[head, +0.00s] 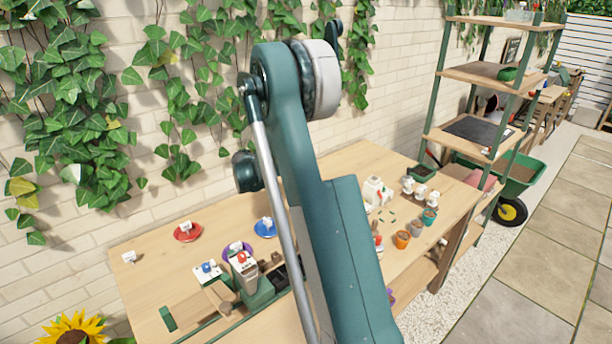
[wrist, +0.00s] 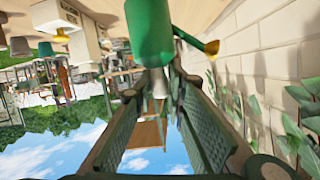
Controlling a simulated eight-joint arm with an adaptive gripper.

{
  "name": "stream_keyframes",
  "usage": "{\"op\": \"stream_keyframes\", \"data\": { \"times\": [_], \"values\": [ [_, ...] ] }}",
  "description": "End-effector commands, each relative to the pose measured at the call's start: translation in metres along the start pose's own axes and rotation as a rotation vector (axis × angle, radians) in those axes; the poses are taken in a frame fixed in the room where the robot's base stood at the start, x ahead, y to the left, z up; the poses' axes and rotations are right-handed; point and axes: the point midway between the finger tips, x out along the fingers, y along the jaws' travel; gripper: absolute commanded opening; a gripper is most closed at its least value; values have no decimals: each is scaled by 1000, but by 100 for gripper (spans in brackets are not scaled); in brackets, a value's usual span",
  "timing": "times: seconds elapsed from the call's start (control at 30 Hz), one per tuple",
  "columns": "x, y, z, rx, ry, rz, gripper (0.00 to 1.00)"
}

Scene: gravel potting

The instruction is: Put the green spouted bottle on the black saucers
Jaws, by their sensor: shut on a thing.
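The green bottle (wrist: 150,35) is at the tips of my gripper (wrist: 160,82) in the wrist view. My gripper is shut on the bottle, and the bottle's top edge is cut off by the frame. In the head view my arm hides the gripper and the bottle. I cannot make out black saucers in either view; part of the table is behind my arm.
The wooden table (head: 150,285) carries a red saucer (head: 187,231), a blue saucer (head: 265,228) and a purple saucer (head: 237,250). Several small pots, including an orange pot (head: 402,239), stand at the right. A shelf rack (head: 495,74) stands beyond. A brick wall (head: 160,190) runs behind.

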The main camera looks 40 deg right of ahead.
Motion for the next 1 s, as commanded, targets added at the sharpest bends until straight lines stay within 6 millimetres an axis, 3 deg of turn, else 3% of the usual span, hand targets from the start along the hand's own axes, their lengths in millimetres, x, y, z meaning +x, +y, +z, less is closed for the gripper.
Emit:
{"op": "stream_keyframes", "data": {
  "times": [0.1, 0.53, 0.83, 1.0],
  "values": [
    [3, 2, 9, 0, 0, 0, 0],
    [5, 3, 13, 0, 0, 0, 0],
    [15, 9, 40, 0, 0, 0, 0],
    [16, 10, 45, 0, 0, 0, 0]
  ]
}}
